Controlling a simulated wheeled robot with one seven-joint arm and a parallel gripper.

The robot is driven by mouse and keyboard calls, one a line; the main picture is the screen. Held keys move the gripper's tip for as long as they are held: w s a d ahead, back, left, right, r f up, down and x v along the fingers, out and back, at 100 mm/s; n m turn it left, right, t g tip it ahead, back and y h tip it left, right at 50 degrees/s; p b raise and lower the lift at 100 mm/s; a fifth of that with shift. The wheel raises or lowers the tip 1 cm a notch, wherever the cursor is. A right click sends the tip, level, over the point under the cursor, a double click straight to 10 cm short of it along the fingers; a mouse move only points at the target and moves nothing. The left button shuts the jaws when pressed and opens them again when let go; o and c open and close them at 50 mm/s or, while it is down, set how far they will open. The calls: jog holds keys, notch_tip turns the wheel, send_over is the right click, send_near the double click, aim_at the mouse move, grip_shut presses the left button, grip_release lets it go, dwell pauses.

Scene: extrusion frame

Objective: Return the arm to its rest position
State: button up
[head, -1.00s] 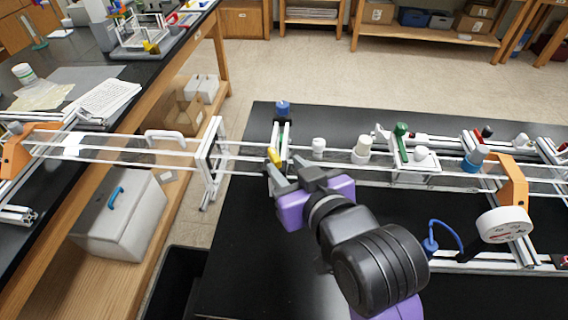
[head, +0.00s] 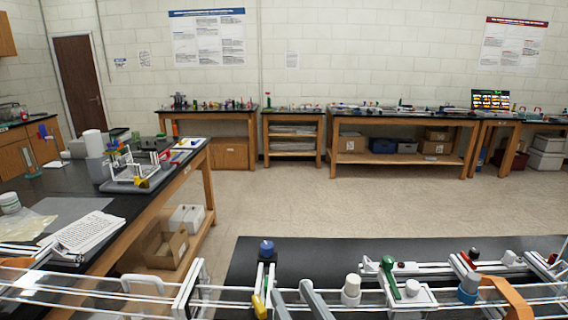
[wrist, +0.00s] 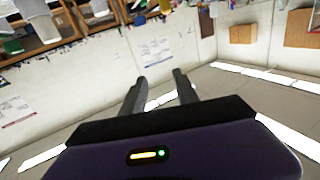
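My gripper (head: 297,298) shows at the bottom edge of the head view, only its two grey fingers visible in front of the white extrusion frame (head: 215,290). In the wrist view my gripper (wrist: 160,85) has its two dark fingers apart with nothing between them. Behind them the wrist view shows walls, posters and ceiling lights, turned over, with no work object near the fingers. The rest of my arm is out of the head view.
The frame carries a blue knob (head: 267,247), a yellow piece (head: 259,307), a green lever (head: 388,264) and an orange bracket (head: 508,293), close around the fingers. A side bench (head: 70,185) stands at left. Open floor (head: 330,205) lies beyond the black table (head: 330,247).

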jog(key=s+d+f+m+h+b, duration=0.1)
jog(key=s+d+f+h, duration=0.1)
jog(key=s+d+f, duration=0.4)
jog(key=s+d+f+m+g+h+b, duration=0.1)
jog(key=s+d+f, duration=0.5)
jog(key=s, duration=1)
jog(key=s+d+f+m+g+h, duration=0.1)
jog(key=s+d+f+h, duration=0.2)
jog(key=s+d+f, duration=0.3)
jog(key=s+f, duration=0.1)
jog(key=s, duration=0.4)
jog(key=shift+d+m+b, duration=0.15)
jog(key=shift+m+b, duration=0.25)
